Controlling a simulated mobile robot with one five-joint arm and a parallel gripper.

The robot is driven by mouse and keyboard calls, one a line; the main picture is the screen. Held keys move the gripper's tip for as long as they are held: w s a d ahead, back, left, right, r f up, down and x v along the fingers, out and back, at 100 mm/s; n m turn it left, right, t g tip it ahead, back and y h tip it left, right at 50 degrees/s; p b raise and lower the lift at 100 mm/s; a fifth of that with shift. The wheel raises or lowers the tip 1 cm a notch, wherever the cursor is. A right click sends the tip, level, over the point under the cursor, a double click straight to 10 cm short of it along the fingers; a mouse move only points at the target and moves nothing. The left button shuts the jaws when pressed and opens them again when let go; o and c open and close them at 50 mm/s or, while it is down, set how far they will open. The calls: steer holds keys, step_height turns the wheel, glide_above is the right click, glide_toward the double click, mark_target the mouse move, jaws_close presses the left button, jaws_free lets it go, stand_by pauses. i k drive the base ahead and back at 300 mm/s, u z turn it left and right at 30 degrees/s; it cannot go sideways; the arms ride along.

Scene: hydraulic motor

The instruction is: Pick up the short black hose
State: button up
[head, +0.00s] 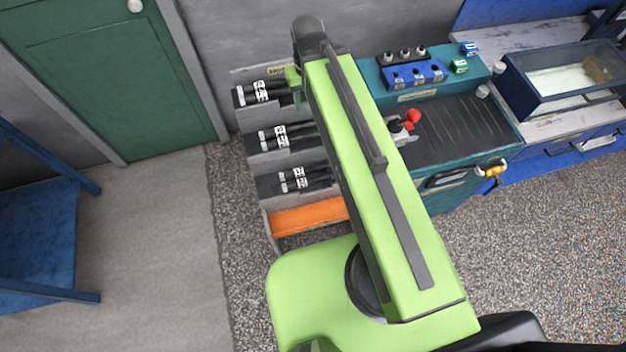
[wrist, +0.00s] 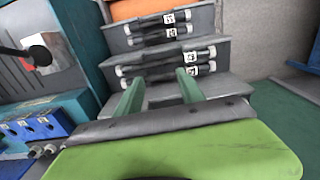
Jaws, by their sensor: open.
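Black hoses with white end fittings and white labels lie on a grey stepped rack. In the head view they lie on the top step (head: 264,92), the middle step (head: 281,136) and the bottom step (head: 296,180), their right ends hidden behind my arm. I cannot tell which is the short hose. In the wrist view, where the rack appears inverted, hoses show on two steps (wrist: 160,28) (wrist: 163,65). My gripper (wrist: 160,76) is open and empty, its green fingertips in front of the nearer hoses. In the head view my gripper (head: 295,88) shows partly beside the top step.
An orange panel (head: 310,217) fronts the rack's foot. A teal workbench (head: 470,125) with blue control boxes (head: 418,75) and a red-knobbed lever (head: 412,116) stands right of the rack. A green door (head: 110,75) and blue frame (head: 40,220) are left, with clear floor (head: 165,240) between.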

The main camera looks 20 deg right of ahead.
mark_target(300, 183)
steer(key=u, duration=1.75)
steer(key=k, duration=0.7)
steer(key=u, duration=1.2)
steer(key=k, duration=0.85)
steer(key=z, duration=0.15)
steer(key=i, duration=0.85)
steer(key=u, duration=0.05)
